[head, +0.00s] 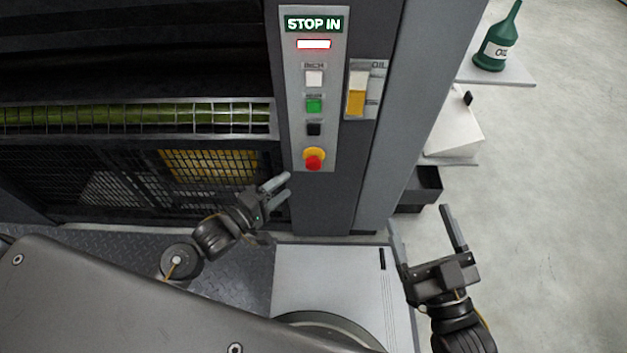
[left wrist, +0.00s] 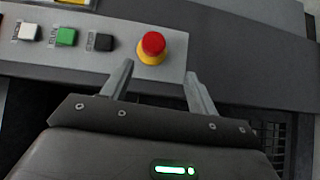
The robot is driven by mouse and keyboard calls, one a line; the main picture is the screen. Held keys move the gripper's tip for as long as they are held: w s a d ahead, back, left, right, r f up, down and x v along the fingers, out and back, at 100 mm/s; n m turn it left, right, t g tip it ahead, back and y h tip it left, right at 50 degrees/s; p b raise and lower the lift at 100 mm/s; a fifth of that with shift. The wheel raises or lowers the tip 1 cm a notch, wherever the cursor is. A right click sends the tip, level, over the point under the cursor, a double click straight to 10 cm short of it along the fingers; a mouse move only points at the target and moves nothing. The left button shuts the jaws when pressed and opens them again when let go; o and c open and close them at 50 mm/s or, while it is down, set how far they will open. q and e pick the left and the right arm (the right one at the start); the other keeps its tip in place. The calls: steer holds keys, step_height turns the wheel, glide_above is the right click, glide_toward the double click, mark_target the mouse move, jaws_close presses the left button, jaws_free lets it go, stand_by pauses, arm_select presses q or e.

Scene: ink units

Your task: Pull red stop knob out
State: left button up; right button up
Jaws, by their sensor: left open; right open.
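The red stop knob (head: 314,162) sits on a yellow collar at the bottom of the grey control panel (head: 325,60). My left gripper (head: 280,189) is open and empty, just below and left of the knob. In the left wrist view the knob (left wrist: 153,43) shows beyond the fingertips, between their lines and apart from them. My right gripper (head: 421,228) is open and empty, low at the right, away from the panel.
White (head: 314,78), green (head: 314,105) and black (head: 314,129) buttons line the panel above the knob. An oil gauge (head: 357,92) is at its right. A mesh guard (head: 120,175) stands left. A green oil bottle (head: 494,45) stands on a shelf at right.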

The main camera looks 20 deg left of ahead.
mark_target(310, 167)
arm_select(q)
steer(key=b+x, duration=0.1)
steer(key=x, duration=0.5)
steer(key=r+b+x, duration=0.1)
steer(key=x, duration=0.2)
steer(key=shift+w+d+b, duration=0.15)
steer(key=shift+d+b, duration=0.2)
steer(key=shift+d, duration=0.1)
steer(key=shift+w+d+r, duration=0.1)
steer(key=shift+w+d, duration=0.15)
steer(key=shift+w, duration=0.25)
arm_select(e)
steer(key=s+d+r+t+y, duration=0.1)
steer(key=d+r+t, duration=0.2)
steer(key=r+t, duration=0.2)
steer(key=shift+s+d+r+m, duration=0.15)
steer(key=shift+s+d+m, duration=0.05)
steer(key=shift+s+m, duration=0.2)
